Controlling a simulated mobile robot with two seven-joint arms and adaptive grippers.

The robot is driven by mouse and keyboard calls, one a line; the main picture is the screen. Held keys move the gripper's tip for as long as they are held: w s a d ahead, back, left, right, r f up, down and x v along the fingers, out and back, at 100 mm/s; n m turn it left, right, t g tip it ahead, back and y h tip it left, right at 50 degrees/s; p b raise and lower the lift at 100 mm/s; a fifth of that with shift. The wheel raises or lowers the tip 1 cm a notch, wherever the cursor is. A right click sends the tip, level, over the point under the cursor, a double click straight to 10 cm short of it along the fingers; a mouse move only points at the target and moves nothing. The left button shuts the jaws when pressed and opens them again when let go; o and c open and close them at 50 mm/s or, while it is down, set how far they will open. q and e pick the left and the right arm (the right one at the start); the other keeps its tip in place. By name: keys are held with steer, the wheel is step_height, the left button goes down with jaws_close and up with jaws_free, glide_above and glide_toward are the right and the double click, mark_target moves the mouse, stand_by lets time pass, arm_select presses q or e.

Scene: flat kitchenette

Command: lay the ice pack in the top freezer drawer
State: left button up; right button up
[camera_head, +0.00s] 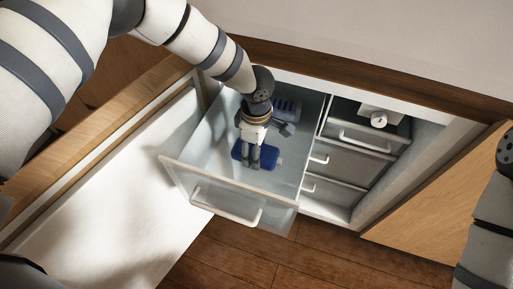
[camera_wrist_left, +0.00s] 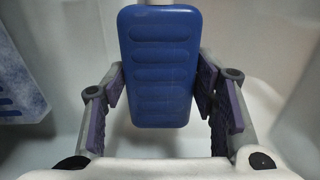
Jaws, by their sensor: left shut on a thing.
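The blue ice pack (camera_head: 269,157) is inside the pulled-out top freezer drawer (camera_head: 213,179), near its front. My left gripper (camera_head: 251,163) reaches down into the drawer and is shut on the pack. In the left wrist view the ridged ice pack (camera_wrist_left: 158,65) sits between the two purple-padded fingers of the left gripper (camera_wrist_left: 160,88). I cannot tell whether the pack touches the drawer floor. My right arm shows at the right edge of the head view, but its gripper is out of view.
Another blue ribbed item (camera_head: 287,108) lies at the back of the drawer; its frosted edge shows in the left wrist view (camera_wrist_left: 18,85). The open white door (camera_head: 110,215) is at left. Smaller closed drawers (camera_head: 345,163) stand at right. A wooden door (camera_head: 440,195) is further right.

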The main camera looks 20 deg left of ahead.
arm_select(q)
steer(key=shift+f, duration=0.15)
steer(key=o, duration=1.5)
steer(key=shift+o, duration=0.2)
steer(key=shift+r, duration=0.45)
step_height(320, 180, up, 12)
steer(key=shift+f+p, duration=0.25)
steer(key=shift+p, duration=0.2)
arm_select(e)
steer(key=shift+w+r, duration=0.5)
steer(key=shift+r, duration=0.05)
